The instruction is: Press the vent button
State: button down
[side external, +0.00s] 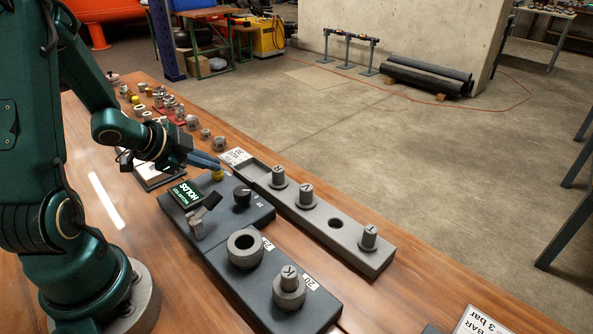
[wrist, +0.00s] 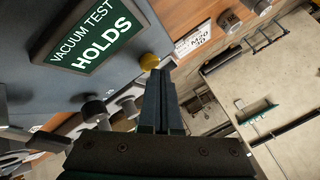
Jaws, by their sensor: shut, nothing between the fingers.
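A yellow round button (side external: 216,175), which I take as the vent button, sits on the dark control box (side external: 262,215) near its far edge. The button also shows in the wrist view (wrist: 149,61), just beyond my fingertips. No label on it is readable. My gripper (side external: 222,168) is shut and empty, with its blue-grey fingers right by the button. In the wrist view the closed fingers (wrist: 160,78) point toward it; I cannot tell whether they touch it. A green display (wrist: 85,42) on the box reads "VACUUM TEST HOLDS".
A black knob (side external: 242,195) and a grey lever (side external: 205,207) are on the box close by. A grey rail (side external: 318,226) with upright plugs and an empty hole runs alongside. A ring fitting (side external: 245,248) and a plug (side external: 289,285) stand nearer. Several small fittings lie behind my gripper.

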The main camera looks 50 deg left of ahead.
aim_at(212, 175)
jog(key=shift+f, duration=0.35)
dwell(0.5)
jog(key=shift+r, duration=0.9)
jog(key=shift+r, duration=2.5)
